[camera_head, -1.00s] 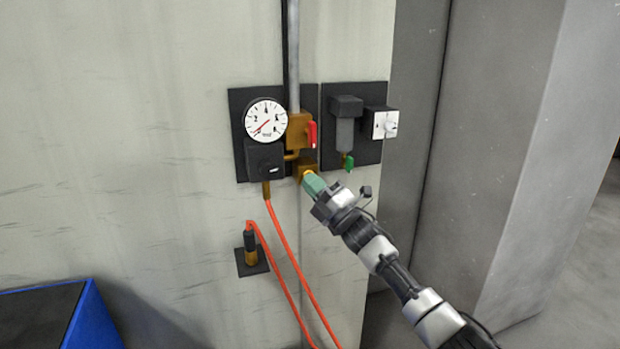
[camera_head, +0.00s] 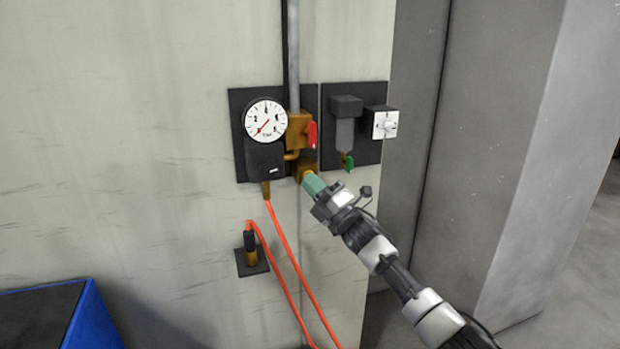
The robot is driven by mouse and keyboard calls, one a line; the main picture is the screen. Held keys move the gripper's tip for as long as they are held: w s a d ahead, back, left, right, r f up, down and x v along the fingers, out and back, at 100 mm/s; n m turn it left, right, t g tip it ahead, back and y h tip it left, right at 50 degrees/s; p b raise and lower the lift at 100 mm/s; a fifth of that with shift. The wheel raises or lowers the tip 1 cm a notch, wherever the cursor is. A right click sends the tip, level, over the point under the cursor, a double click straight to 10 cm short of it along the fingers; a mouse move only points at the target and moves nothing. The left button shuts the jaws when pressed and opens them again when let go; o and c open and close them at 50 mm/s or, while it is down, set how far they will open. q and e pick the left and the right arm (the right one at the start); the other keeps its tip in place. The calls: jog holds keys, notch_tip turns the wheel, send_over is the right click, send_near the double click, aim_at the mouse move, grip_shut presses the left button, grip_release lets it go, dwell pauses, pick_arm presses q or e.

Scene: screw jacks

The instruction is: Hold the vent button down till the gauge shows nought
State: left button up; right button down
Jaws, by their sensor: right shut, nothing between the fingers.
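The round white gauge (camera_head: 266,119) is on a black plate on the wall. Its red needle points to the lower left, near the low end of the scale; the exact reading is too small to tell. My right gripper (camera_head: 310,180) is shut and empty, its green fingertips against or just in front of the brass block (camera_head: 305,168) below the red-handled valve (camera_head: 311,134). The vent button is hidden behind the fingertips, so I cannot tell how far in it is. My left gripper is not in view.
A dark filter unit (camera_head: 345,124) with a green tap (camera_head: 349,163) and a white-faced switch box (camera_head: 384,124) sit right of the gauge. An orange hose (camera_head: 289,262) hangs below. A blue-edged box (camera_head: 88,318) stands lower left. Grey pillars rise at right.

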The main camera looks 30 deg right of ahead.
jog(key=shift+s+a+f, duration=0.1)
jog(key=shift+s+a, duration=0.1)
jog(key=shift+s, duration=0.65)
jog(key=s+p, duration=0.1)
jog(key=s, duration=0.1)
jog(key=s+a+p, duration=0.1)
jog(key=s, duration=0.1)
jog(key=shift+s+a, duration=0.1)
jog(key=shift+s, duration=0.3)
dwell(0.3)
